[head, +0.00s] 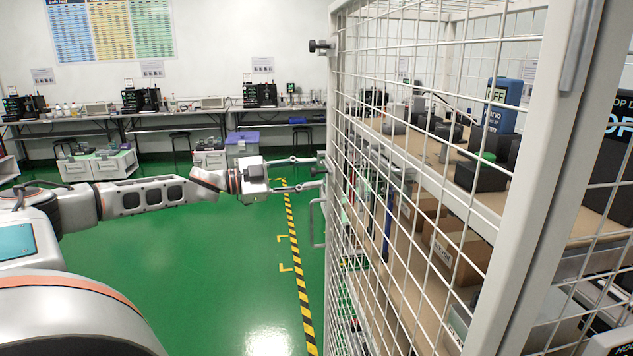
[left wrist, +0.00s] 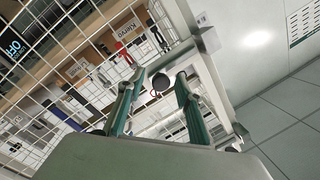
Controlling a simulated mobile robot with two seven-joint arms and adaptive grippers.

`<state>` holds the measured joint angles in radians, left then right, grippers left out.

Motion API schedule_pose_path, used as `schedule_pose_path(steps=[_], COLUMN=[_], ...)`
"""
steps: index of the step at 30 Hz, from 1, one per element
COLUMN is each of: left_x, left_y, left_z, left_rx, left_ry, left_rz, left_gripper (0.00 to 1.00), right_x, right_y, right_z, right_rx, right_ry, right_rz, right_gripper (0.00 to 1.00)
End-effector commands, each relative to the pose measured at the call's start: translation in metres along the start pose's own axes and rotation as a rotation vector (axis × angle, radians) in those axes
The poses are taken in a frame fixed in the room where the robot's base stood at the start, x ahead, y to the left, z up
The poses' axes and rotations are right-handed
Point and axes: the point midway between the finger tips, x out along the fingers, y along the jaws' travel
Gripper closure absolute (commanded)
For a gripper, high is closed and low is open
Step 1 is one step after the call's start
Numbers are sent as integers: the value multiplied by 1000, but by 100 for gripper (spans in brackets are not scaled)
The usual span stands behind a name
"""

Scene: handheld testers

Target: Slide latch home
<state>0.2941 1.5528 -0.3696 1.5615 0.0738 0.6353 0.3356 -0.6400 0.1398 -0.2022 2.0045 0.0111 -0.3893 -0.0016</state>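The mesh cage door (head: 410,130) has a white frame and fills the right of the head view. A small latch (head: 321,163) sits on its left edge, partly hidden by the fingertips. My left gripper (head: 311,167) reaches it from the left, with its two fingers apart, one above the other. In the left wrist view, a dark round latch knob (left wrist: 160,82) shows between the open fingertips (left wrist: 161,78). I cannot tell whether either finger touches it. My right gripper is not in view.
A second dark knob (head: 320,46) is higher on the same frame edge, and a bar handle (head: 314,222) is just below the gripper. Shelves with boxes (head: 455,255) and testers stand behind the mesh. The green floor (head: 220,270) to the left is clear.

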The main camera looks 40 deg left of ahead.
Motion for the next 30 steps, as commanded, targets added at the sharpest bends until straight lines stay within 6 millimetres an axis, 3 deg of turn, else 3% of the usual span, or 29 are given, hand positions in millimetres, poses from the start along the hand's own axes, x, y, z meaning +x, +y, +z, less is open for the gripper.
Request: schedule_pose_path(steps=[7, 19, 23, 24, 30], left_x=[13, 15, 15, 15, 15], left_y=[0, -2, -2, -2, -2], left_z=[1, -1, -1, -1, -1], left_rx=[1, 2, 2, 2, 3], left_ry=[-1, -2, -2, -2, -2], left_rz=[-2, -4, -4, -4, -4], left_gripper=[65, 65, 96, 100, 100], right_x=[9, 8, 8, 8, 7], right_y=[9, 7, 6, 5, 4], right_z=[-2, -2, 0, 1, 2], right_rx=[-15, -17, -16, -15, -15], right_ry=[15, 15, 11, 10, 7], right_rz=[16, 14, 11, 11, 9], right_gripper=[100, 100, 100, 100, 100])
